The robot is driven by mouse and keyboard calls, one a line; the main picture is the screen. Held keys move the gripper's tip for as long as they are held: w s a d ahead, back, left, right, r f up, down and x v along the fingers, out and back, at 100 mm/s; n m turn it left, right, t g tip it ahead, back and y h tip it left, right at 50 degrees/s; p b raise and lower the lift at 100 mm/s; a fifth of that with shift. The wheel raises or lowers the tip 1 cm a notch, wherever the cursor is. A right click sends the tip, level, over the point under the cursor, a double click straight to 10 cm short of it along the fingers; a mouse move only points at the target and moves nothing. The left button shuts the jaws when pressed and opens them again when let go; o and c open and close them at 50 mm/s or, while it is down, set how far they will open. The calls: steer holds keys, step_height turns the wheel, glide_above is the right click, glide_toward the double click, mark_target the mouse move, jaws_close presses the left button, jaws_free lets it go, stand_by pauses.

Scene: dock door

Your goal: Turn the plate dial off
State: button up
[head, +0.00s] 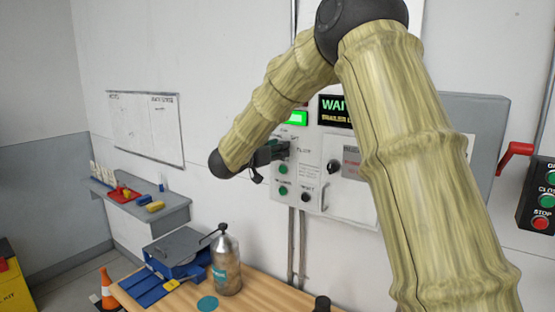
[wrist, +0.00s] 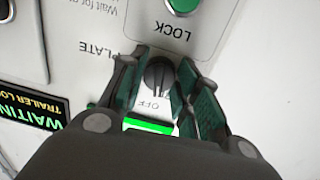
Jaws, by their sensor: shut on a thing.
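The plate dial (wrist: 157,76) is a small round black knob on a white control panel (head: 310,185). In the wrist view, which looks upside down, it sits between my gripper's (wrist: 160,68) green-padded fingers. The word PLATE is beside it and OFF is printed close to it, toward the palm. In the head view my gripper (head: 283,150) is at the panel's left part, just below a lit green display (head: 294,118), and hides the dial. The fingers are shut on the dial.
A green LOCK button (wrist: 184,5) is near the fingertips. Another black knob (head: 334,166) and a WAITING sign (head: 333,105) are to the right. A bench (head: 262,284) below holds a metal bottle (head: 225,265) and a blue-grey device (head: 178,250).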

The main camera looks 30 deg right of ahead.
steer(key=shift+f+m+b, duration=0.1)
steer(key=shift+m+b, duration=0.75)
steer(key=shift+m, duration=0.15)
steer(key=o, duration=1)
steer(key=shift+a, duration=0.1)
steer(key=v, duration=1.1)
steer(key=shift+s+a, duration=0.25)
steer(key=shift+a, duration=0.1)
steer(key=shift+a, duration=0.1)
